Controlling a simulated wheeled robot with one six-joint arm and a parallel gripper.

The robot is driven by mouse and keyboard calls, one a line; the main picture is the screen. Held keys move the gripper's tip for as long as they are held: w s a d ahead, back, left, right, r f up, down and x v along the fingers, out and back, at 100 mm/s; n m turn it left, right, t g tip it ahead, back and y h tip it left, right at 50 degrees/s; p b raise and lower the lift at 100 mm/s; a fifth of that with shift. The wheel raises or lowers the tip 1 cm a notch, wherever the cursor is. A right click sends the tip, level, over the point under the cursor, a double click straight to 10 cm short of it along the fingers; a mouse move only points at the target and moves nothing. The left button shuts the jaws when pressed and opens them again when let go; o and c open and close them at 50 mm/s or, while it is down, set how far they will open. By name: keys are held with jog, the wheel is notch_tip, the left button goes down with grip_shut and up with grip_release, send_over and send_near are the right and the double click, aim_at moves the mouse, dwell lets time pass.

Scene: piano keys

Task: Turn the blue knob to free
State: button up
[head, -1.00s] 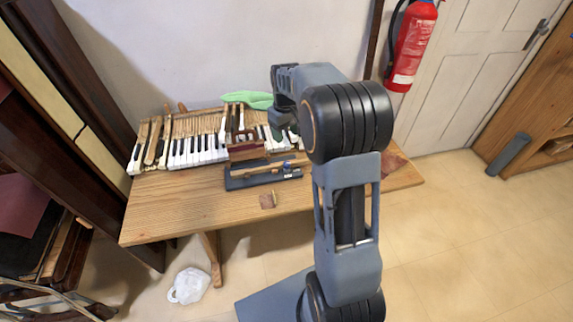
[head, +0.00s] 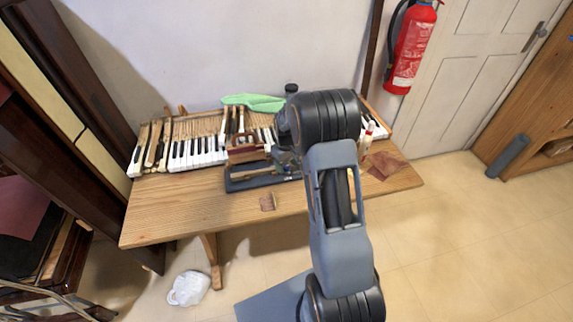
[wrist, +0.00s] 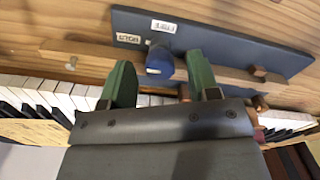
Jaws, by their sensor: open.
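In the wrist view the blue knob (wrist: 160,62) stands on a dark blue-grey base (wrist: 225,42), in front of a wooden bar (wrist: 95,57). Two white labels are on the base: FREE (wrist: 163,26) and HOLD (wrist: 128,38), both upside down here. My gripper (wrist: 158,66) is open, its green fingers on either side of the knob with a gap to each. I cannot tell which label the knob points to. In the head view the base (head: 240,184) lies on the table; the knob is hidden by my arm.
The wooden table (head: 165,210) carries a row of piano keys (head: 195,152) along the back. A reddish-brown box (head: 246,149) stands close to the base. The table's front left is clear.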

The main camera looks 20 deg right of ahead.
jog(key=shift+f, duration=0.25)
jog(key=c, duration=0.9)
